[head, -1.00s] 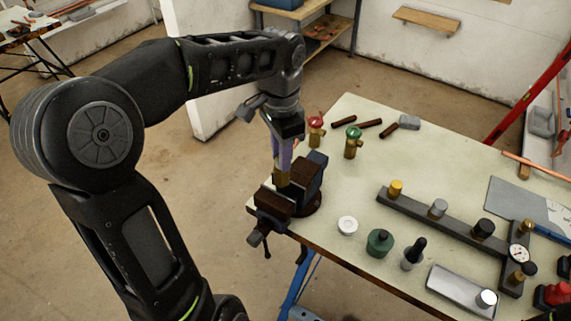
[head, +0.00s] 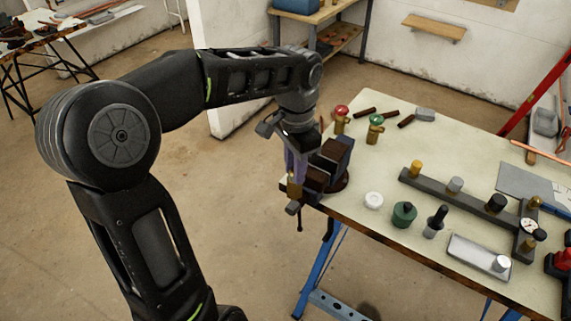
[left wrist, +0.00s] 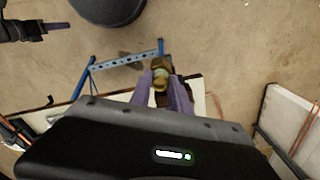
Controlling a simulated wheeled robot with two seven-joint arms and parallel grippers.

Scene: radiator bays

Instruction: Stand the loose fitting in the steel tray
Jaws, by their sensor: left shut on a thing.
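My left gripper (head: 292,176) is shut on a small brass fitting (head: 294,188), just left of the bench vise (head: 332,162) at the table's corner. In the left wrist view the fitting (left wrist: 160,77) sits between the purple fingers (left wrist: 162,92), with floor and a blue table leg behind it. The steel tray (head: 466,258) lies near the table's front edge at the right. A silver cylinder (head: 501,264) stands at its right end; the rest of the tray looks bare. My right gripper (left wrist: 32,28) shows only partly, at the upper left of the left wrist view.
A white round piece (head: 373,200), a green fitting (head: 404,214) and a black-topped fitting (head: 436,222) stand between vise and tray. Behind them a dark bar (head: 450,200) carries several fittings. Red-topped (head: 341,118) and green-topped (head: 376,128) valves stand behind the vise.

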